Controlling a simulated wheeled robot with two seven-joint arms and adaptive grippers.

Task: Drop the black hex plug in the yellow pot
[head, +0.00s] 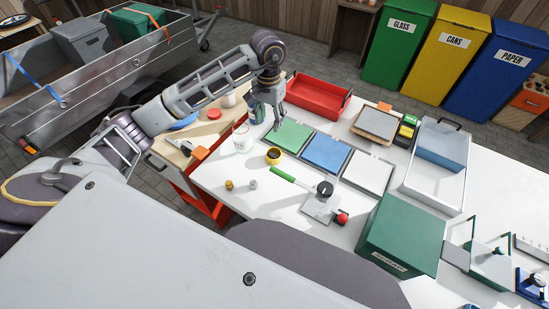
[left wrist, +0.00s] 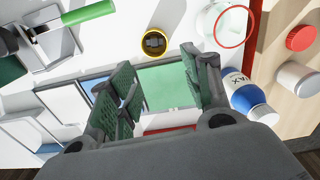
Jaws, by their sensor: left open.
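The yellow pot (head: 274,161) stands on the white bench top, in front of the green square panel. It also shows in the left wrist view (left wrist: 142,49), near the top middle. A dark, faceted piece that looks like the black hex plug (left wrist: 154,42) lies inside the pot. My left gripper (head: 276,123) is over the far left part of the green panel (head: 290,137), behind the pot and apart from it. Its fingers (left wrist: 165,92) are spread with nothing between them. My right gripper is not in view.
A brass piece (head: 229,184) and a grey piece (head: 253,184) stand at the front left. A clear jar (head: 242,140) is left of the pot; a green-handled tool (head: 284,174) lies in front. Blue (head: 326,153) and white (head: 367,173) panels continue right. A red tray (head: 318,98) is behind.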

